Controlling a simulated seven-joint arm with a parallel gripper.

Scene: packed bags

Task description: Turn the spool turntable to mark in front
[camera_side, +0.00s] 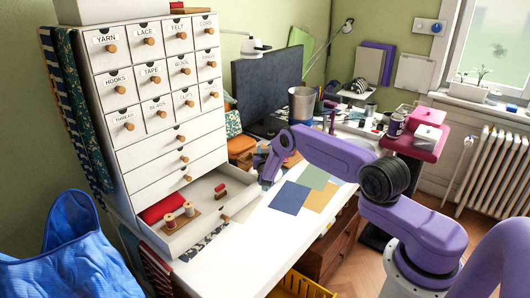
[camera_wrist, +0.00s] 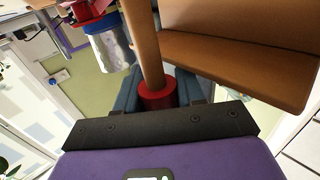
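My gripper (camera_side: 264,166) is over the white table, just right of the open drawer, in the side view. In the wrist view its two dark fingers (camera_wrist: 157,98) stand on either side of a red collar (camera_wrist: 158,94) at the end of a brown wooden post (camera_wrist: 142,35). I cannot tell whether they press on it. A broad brown wooden piece (camera_wrist: 235,65) lies beside the post. I cannot make out the whole turntable or its mark. The open drawer holds a wooden block with thread spools (camera_side: 180,215) and a red spool (camera_side: 220,190).
The white drawer cabinet (camera_side: 150,90) stands at the left, its open drawer (camera_side: 215,228) jutting out over the table. Coloured sheets (camera_side: 291,197) lie flat on the white table (camera_side: 235,262). A metal pot (camera_side: 301,102) stands behind my arm. A blue bag (camera_side: 72,250) is at the lower left.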

